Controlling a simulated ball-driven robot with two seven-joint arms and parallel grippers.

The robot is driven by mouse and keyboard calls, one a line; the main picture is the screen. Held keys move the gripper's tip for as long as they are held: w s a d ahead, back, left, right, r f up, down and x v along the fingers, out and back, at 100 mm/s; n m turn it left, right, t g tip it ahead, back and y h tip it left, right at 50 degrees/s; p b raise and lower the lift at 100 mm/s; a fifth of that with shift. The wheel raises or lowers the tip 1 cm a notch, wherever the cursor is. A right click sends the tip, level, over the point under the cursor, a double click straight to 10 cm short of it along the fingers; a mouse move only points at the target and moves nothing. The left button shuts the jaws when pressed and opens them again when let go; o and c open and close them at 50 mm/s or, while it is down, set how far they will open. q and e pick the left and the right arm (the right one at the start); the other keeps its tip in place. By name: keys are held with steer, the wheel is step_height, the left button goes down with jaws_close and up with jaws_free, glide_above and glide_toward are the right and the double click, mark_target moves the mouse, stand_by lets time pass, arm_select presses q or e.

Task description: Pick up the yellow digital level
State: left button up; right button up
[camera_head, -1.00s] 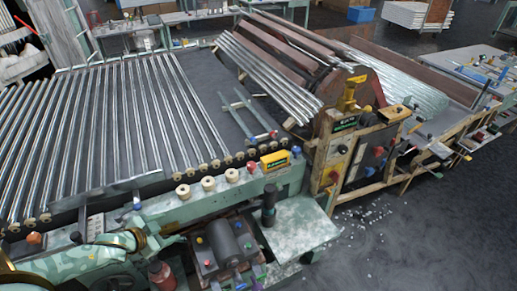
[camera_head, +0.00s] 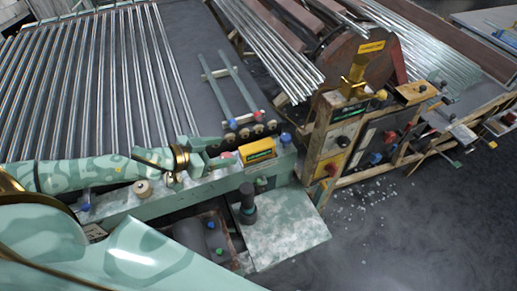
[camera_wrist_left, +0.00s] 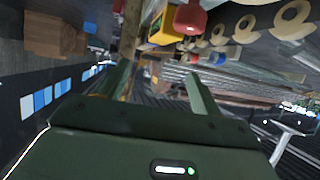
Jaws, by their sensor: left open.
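The yellow digital level (camera_head: 257,150) sits on the green machine rail, near its right end, with its dark face toward me. My left gripper (camera_head: 222,153) is just left of the level, with its fingers pointing at it. The gripper is open and empty, and appears to be a short gap from the level. In the left wrist view, the level (camera_wrist_left: 164,26) shows as a yellow block beyond and between the two spread fingers (camera_wrist_left: 160,78). My right gripper is not in view.
A blue knob (camera_head: 286,138) stands right of the level, and red and blue knobs (camera_head: 232,124) lie behind it. A dark upright cylinder (camera_head: 247,205) stands in front. Metal tubes (camera_head: 130,75) fill the bed behind my arm. A wooden frame with knobs (camera_head: 335,140) stands at right.

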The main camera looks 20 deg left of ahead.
arm_select(q)
glide_toward(256, 146)
steer(key=x, duration=0.3)
steer(key=shift+w+d+r+b, duration=0.2)
steer(key=shift+w+d+b, duration=0.05)
steer(key=shift+b, duration=0.15)
steer(key=x, duration=0.2)
steer(key=b+x, duration=0.1)
steer(key=x, duration=0.1)
steer(key=shift+f, duration=0.45)
steer(key=shift+w+d+f, duration=0.2)
steer(key=shift+w, duration=0.25)
steer(key=shift+s, duration=0.1)
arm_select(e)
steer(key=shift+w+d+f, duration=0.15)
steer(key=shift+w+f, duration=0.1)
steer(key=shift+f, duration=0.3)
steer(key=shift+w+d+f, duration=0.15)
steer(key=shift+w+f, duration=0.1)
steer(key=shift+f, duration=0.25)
arm_select(q)
jaws_close()
